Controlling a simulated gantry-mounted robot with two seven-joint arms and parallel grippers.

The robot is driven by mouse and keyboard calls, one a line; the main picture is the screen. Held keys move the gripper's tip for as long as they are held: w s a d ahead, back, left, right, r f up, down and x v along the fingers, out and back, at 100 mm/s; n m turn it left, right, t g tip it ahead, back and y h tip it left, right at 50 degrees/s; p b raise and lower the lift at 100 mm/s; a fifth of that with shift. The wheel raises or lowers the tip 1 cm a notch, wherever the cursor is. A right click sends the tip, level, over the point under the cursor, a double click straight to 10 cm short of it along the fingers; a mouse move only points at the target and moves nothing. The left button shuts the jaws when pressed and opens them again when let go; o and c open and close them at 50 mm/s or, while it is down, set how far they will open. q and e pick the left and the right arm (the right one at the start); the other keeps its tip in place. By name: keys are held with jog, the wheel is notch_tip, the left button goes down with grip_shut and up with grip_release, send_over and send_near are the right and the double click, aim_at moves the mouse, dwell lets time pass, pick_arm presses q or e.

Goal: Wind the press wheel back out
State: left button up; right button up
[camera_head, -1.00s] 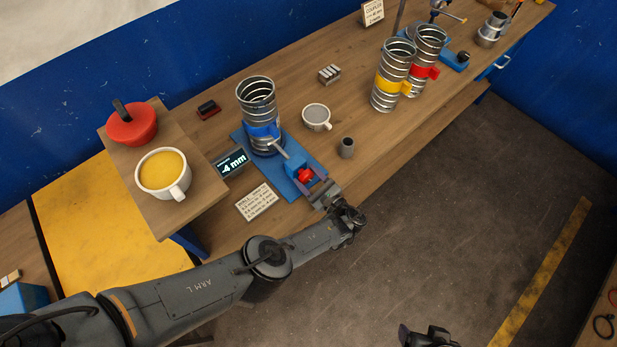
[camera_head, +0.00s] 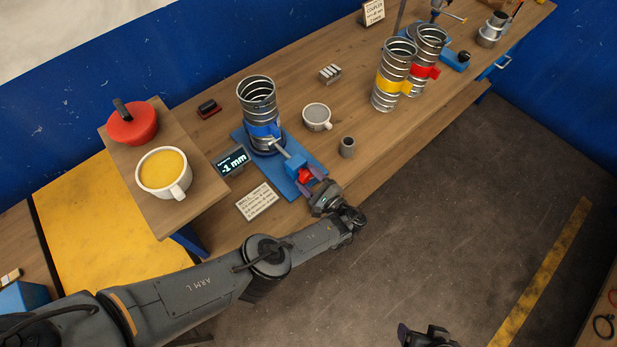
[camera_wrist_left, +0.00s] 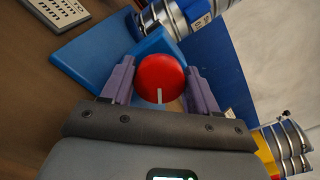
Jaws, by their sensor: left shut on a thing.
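The red press wheel (camera_head: 305,175) sits on the front of the blue press block (camera_head: 296,165). My left gripper (camera_head: 313,183) is shut on the wheel. In the left wrist view the red wheel (camera_wrist_left: 161,79), with a pale mark at its lower edge, lies between the two purple fingers (camera_wrist_left: 160,88). A spiral duct with a blue band (camera_head: 262,130) stands upright at the far end of the press's blue base. The display (camera_head: 231,161) beside it reads -1 mm. My right gripper (camera_head: 428,337) shows partly at the bottom edge; its jaws cannot be made out.
A printed card (camera_head: 257,201) lies left of the press. A grey-filled cup (camera_head: 317,117) and a small grey cylinder (camera_head: 347,147) stand to its right. Ducts with yellow (camera_head: 393,85) and red (camera_head: 425,72) bands stand farther right. The floor in front is clear.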

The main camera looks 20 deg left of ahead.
pick_arm(q)
jog(key=o, duration=1)
jog(key=shift+s+d, duration=0.1)
jog(key=shift+d, duration=0.05)
